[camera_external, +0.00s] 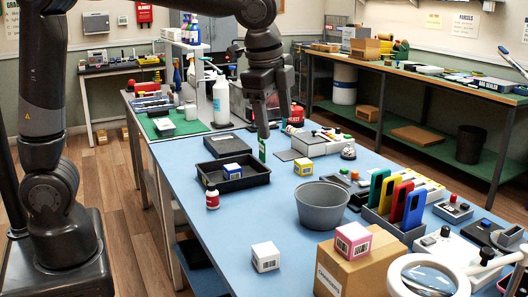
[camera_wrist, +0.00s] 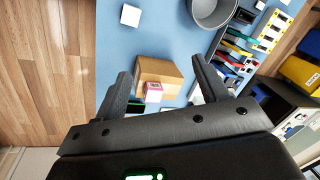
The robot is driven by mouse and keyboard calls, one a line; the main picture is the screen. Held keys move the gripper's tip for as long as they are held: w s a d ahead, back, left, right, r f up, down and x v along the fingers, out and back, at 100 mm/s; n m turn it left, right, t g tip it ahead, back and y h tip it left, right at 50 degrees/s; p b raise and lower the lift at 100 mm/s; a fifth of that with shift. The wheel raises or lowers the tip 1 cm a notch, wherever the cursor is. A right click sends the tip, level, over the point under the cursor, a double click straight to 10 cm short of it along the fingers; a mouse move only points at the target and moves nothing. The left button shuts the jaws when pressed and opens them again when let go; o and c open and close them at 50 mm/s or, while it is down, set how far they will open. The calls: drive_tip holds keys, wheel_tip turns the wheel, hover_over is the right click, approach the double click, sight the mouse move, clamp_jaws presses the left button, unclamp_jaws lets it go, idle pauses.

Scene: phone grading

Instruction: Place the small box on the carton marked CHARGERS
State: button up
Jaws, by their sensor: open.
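A brown carton (camera_external: 374,271) stands at the near end of the blue table, with a white label whose dark print is hard to read. A small pink-and-white box (camera_external: 352,240) with a barcode rests on top of the carton. In the wrist view the carton (camera_wrist: 165,72) lies below and between my fingers, and the pink box (camera_wrist: 153,90) is on it. My gripper (camera_external: 274,124) is open and empty, raised above the table and apart from the box. In the wrist view, my gripper (camera_wrist: 160,72) shows its two fingers spread apart.
A white box (camera_external: 265,257) and a grey bin (camera_external: 321,207) stand near the carton. A magnifier lamp (camera_external: 428,276) is on its right. A black tray (camera_external: 250,181) holds a blue-and-white box (camera_external: 232,171). A yellow box (camera_external: 303,167) stands farther back. Coloured phones (camera_external: 396,200) stand in a rack.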

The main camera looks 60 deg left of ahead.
drive_tip(key=s+a+f+n+t+h, duration=0.1)
drive_tip(key=s+a+f+n+t, duration=0.2)
drive_tip(key=s+a+n, duration=0.8)
drive_tip(key=s+a, duration=0.9)
drive_tip(key=a, duration=0.1)
drive_tip(key=shift+s+a+f+n, duration=0.25)
drive_tip(key=shift+a+f+n, duration=0.1)
drive_tip(key=shift+f+n, duration=0.05)
